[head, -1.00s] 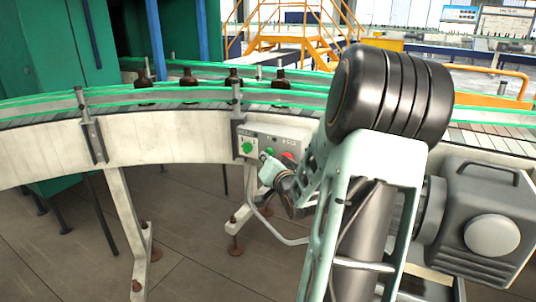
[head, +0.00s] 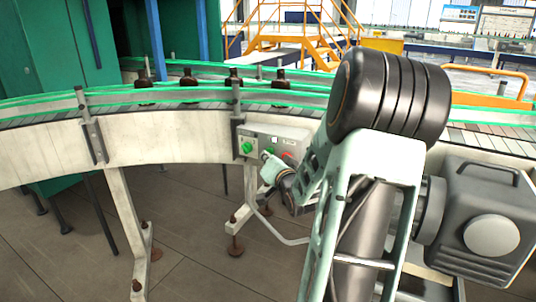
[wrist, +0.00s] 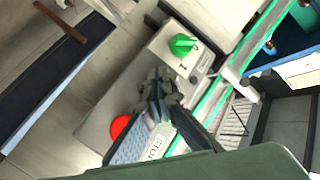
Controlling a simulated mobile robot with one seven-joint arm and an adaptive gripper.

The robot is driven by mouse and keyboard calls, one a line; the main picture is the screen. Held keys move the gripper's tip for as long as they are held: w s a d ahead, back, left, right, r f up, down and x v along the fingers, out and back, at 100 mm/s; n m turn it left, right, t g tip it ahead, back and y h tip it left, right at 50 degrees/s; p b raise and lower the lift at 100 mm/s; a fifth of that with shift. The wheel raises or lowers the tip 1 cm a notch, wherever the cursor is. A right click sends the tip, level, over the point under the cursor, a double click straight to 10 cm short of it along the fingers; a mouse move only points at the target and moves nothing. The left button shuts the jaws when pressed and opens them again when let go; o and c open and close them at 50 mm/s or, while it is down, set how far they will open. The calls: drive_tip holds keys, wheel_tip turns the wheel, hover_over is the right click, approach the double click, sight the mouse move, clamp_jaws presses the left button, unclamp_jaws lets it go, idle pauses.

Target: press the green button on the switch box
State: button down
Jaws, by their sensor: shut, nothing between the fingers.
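The grey switch box (head: 262,132) is fixed to the side of the curved conveyor in the head view. Its green button (head: 247,147) is at the box's left end and is in plain sight; it also shows in the wrist view (wrist: 183,45). A red button (wrist: 120,126) is at the other end of the box. My gripper (wrist: 158,84) is shut and empty. In the wrist view its fingertips appear over the box face between the two buttons, apart from the green one. In the head view the gripper is small beside the box, and my arm hides part of the scene.
The conveyor (head: 180,140) with green rails carries several dark amber bottles (head: 281,80) above and behind the box. A conveyor leg (head: 125,220) stands at the left. Open floor (head: 190,255) lies in front of the conveyor.

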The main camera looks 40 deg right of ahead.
drive_tip(key=shift+s+a, duration=0.4)
drive_tip(key=shift+a, duration=0.35)
drive_tip(key=a, duration=0.1)
drive_tip(key=s+a, duration=0.1)
drive_tip(key=a, duration=0.1)
drive_tip(key=s+a, duration=0.1)
drive_tip(key=shift+a, duration=0.35)
drive_tip(key=shift+w+r, duration=0.1)
drive_tip(key=shift+w, duration=0.05)
idle(0.7)
